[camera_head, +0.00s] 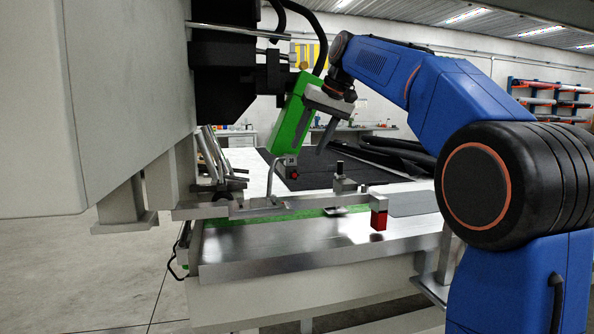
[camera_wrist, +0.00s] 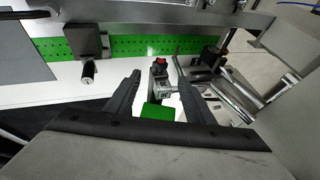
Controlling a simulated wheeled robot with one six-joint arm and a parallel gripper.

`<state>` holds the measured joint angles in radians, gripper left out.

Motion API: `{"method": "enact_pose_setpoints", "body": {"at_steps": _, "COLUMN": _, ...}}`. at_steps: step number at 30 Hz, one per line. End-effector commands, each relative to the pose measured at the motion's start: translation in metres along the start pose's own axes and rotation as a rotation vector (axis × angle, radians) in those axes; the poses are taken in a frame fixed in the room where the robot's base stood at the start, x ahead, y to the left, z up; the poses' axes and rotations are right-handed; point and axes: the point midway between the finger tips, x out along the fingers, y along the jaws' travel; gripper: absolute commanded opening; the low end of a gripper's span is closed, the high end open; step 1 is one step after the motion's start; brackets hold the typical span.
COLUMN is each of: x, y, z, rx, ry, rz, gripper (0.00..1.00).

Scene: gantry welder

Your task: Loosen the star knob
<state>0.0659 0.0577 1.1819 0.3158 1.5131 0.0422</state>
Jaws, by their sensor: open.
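A small red knob (camera_head: 294,174) sits on a grey block with a bent rod, above the long grey bar. It looks like the star knob, but its lobes are too small to make out. In the wrist view the red knob (camera_wrist: 161,61) shows just past the fingertips, roughly centred between them. My gripper (camera_head: 315,142) is above and slightly right of the knob in the head view, pointing down. Its two dark fingers (camera_wrist: 158,79) are apart with nothing gripped. A green block (camera_head: 297,115) beside the gripper hides part of it in the head view.
Slanted metal rods (camera_head: 213,155) stand left of the knob. A large grey housing (camera_head: 120,100) fills the left. A dark cylinder (camera_wrist: 88,72) shows in the wrist view.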

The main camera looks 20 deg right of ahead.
Motion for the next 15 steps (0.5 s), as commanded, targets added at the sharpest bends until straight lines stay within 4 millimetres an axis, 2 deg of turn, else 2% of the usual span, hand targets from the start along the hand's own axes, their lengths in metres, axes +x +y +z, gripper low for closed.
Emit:
{"method": "enact_pose_setpoints", "body": {"at_steps": 9, "x": 0.057, "y": 0.0, "z": 0.001, "rx": 0.0, "ry": -0.002, "rz": 0.0, "gripper": 0.48}}
{"method": "enact_pose_setpoints", "body": {"at_steps": 15, "x": 0.083, "y": -0.001, "z": 0.0, "rx": -0.001, "ry": -0.002, "rz": 0.0, "gripper": 0.48}}
